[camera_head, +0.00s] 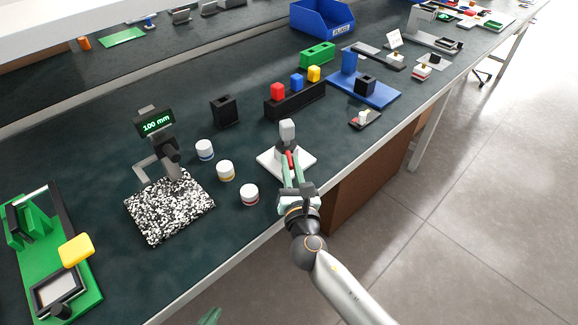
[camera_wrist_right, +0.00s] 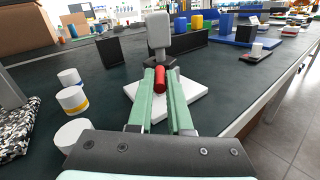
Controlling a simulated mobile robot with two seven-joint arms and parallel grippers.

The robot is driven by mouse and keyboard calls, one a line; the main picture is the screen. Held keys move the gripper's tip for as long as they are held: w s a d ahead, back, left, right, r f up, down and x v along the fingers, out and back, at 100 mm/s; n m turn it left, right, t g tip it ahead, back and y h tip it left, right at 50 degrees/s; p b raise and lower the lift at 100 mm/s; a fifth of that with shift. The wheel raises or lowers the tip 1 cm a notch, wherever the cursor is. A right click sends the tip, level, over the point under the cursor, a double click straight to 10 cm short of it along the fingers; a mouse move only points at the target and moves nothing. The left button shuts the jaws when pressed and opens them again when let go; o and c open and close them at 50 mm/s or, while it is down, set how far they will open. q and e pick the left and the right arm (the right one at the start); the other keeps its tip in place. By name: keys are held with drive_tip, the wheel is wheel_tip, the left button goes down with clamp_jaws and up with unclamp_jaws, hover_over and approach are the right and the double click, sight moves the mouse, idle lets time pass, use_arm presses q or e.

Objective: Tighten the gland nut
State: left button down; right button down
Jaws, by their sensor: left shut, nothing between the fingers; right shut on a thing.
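The transmitter has a grey head (camera_head: 287,131) over a dark collar and stands upright on a white square base plate (camera_head: 268,158). A red cylindrical part, which I take as the gland nut (camera_wrist_right: 160,79), sticks out from its front toward me. My right gripper (camera_head: 289,162) is shut on this red part, with one pale green finger on each side. The right wrist view shows the same grip (camera_wrist_right: 160,88). My left gripper (camera_head: 210,316) shows only as green fingertips at the bottom edge of the head view. It is shut and empty, away from the transmitter.
Several white jars, one of them with a blue band (camera_head: 205,150), stand left of the plate. A speckled plate (camera_head: 165,215) with a "100 mm" display is further left. A black block with coloured pegs (camera_head: 293,102) stands behind. The bench's front edge is close to my right gripper.

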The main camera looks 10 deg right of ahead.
drive_tip(key=shift+a+h, duration=0.1)
drive_tip(key=shift+h, duration=0.3)
drive_tip(key=c, duration=0.8)
unclamp_jaws()
drive_tip(key=shift+c, duration=0.2)
